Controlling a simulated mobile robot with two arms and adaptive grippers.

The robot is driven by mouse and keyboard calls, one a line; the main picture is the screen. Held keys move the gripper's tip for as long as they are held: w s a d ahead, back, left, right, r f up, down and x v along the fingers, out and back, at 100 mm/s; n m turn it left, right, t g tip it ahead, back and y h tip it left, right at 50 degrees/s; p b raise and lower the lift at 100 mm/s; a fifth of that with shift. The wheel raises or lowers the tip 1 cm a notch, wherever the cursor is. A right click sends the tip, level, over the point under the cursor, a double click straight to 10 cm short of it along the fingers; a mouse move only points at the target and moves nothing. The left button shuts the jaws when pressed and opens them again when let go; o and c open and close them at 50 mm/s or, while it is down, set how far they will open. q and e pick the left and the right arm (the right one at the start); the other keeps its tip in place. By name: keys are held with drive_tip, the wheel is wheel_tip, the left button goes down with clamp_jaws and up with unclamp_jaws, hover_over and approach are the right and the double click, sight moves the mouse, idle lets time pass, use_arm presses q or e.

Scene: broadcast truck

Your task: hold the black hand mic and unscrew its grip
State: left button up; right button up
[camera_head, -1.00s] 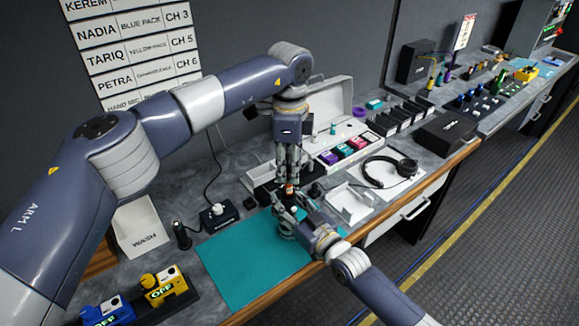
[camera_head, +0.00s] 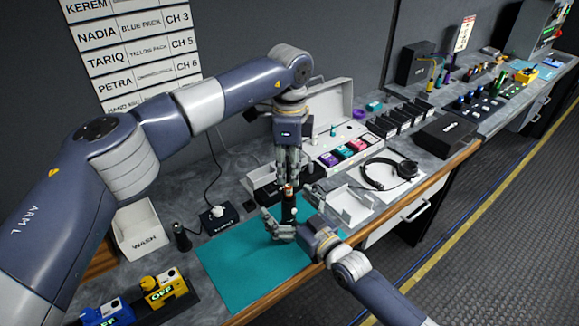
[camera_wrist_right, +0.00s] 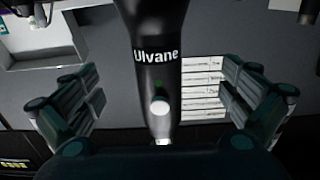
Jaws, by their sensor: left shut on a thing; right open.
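The black hand mic (camera_head: 288,210) is upright above the teal mat (camera_head: 235,262). My left gripper (camera_head: 288,180) comes down from above and is shut on its upper end, where a small reddish band shows. The mic's head is hidden by the fingers. In the right wrist view the mic's black body (camera_wrist_right: 157,30), lettered "Ulvane", narrows to a lower end with a round pale button and a small green mark. My right gripper (camera_head: 281,226) is open around the lower part. In the right wrist view its fingers (camera_wrist_right: 160,105) stand either side, apart from the mic.
A white open tray (camera_head: 345,203) and a headset (camera_head: 388,172) lie to the right. A "WASH" bin (camera_head: 138,232), a small dark cylinder (camera_head: 181,237) and a black box with a white plug (camera_head: 219,216) stand left. The teal mat's left part is clear.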

sight(295, 212)
use_arm(q)
drive_tip(key=shift+r+p, duration=0.8)
drive_tip(key=shift+r, duration=0.15)
use_arm(e)
drive_tip(key=shift+v, duration=1.8)
use_arm(q)
drive_tip(key=shift+r+p, duration=1.35)
use_arm(e)
drive_tip(key=v, duration=0.7)
drive_tip(key=shift+s, duration=0.1)
